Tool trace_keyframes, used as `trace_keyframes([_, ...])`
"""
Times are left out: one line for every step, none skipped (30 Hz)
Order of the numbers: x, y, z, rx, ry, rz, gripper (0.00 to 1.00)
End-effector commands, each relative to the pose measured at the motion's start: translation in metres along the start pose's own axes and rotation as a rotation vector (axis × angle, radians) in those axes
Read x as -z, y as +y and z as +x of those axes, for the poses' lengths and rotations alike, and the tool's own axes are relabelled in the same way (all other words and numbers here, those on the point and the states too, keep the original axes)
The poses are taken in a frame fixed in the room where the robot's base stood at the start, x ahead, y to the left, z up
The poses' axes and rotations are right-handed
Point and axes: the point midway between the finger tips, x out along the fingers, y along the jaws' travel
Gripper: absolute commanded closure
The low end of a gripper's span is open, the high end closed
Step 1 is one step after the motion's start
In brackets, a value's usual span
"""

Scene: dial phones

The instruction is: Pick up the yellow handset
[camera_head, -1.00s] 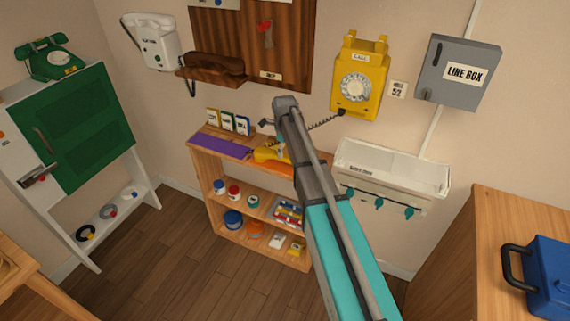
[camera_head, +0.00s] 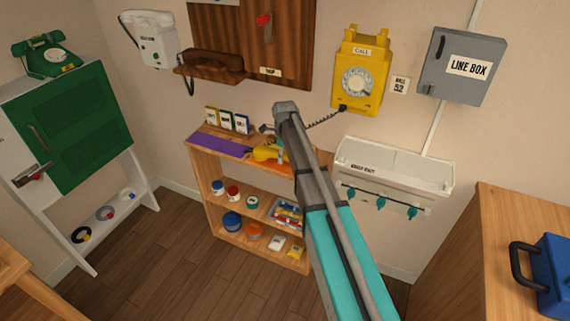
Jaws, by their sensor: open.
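The yellow handset (camera_head: 265,153) lies on the top of the wooden shelf, partly hidden by my arm. Its coiled cord runs up to the yellow wall phone (camera_head: 358,80), whose cradle is empty. My gripper (camera_head: 268,134) is open, at the far end of my arm, just above or beside the handset. My arm hides most of it, so I cannot tell whether the fingers touch the handset.
The wooden shelf (camera_head: 205,170) carries a purple mat (camera_head: 218,145) and small upright cards (camera_head: 227,121). A white tray (camera_head: 392,165) with teal hooks is on the wall to the right. A grey line box (camera_head: 462,68) hangs above it. A wooden cabinet (camera_head: 495,225) stands at right.

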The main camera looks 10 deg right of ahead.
Motion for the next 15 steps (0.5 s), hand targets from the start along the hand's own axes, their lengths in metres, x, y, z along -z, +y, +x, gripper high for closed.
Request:
trace_keyframes([-0.0001, 0.0001, 0.0077, 0.000, 0.000, 0.000, 0.14])
trace_keyframes([-0.0001, 0.0001, 0.0095, 0.000, 0.000, 0.000, 0.14])
trace_keyframes([-0.0001, 0.0002, 0.0116, 0.000, 0.000, 0.000, 0.14])
trace_keyframes([-0.0001, 0.0002, 0.0130, 0.000, 0.000, 0.000, 0.14])
trace_keyframes([-0.0002, 0.0001, 0.0141, 0.000, 0.000, 0.000, 0.14])
trace_keyframes([-0.0002, 0.0002, 0.0153, 0.000, 0.000, 0.000, 0.14])
trace_keyframes([-0.0002, 0.0002, 0.0159, 0.000, 0.000, 0.000, 0.14])
trace_keyframes([-0.0002, 0.0003, 0.0163, 0.000, 0.000, 0.000, 0.14])
trace_keyframes([-0.0002, 0.0003, 0.0167, 0.000, 0.000, 0.000, 0.14])
trace_keyframes([-0.0003, 0.0002, 0.0167, 0.000, 0.000, 0.000, 0.14])
trace_keyframes([-0.0003, 0.0003, 0.0167, 0.000, 0.000, 0.000, 0.14])
trace_keyframes([-0.0003, 0.0003, 0.0166, 0.000, 0.000, 0.000, 0.14])
trace_keyframes([-0.0003, 0.0003, 0.0164, 0.000, 0.000, 0.000, 0.14])
trace_keyframes([-0.0003, 0.0003, 0.0162, 0.000, 0.000, 0.000, 0.14])
trace_keyframes([-0.0003, 0.0003, 0.0161, 0.000, 0.000, 0.000, 0.14])
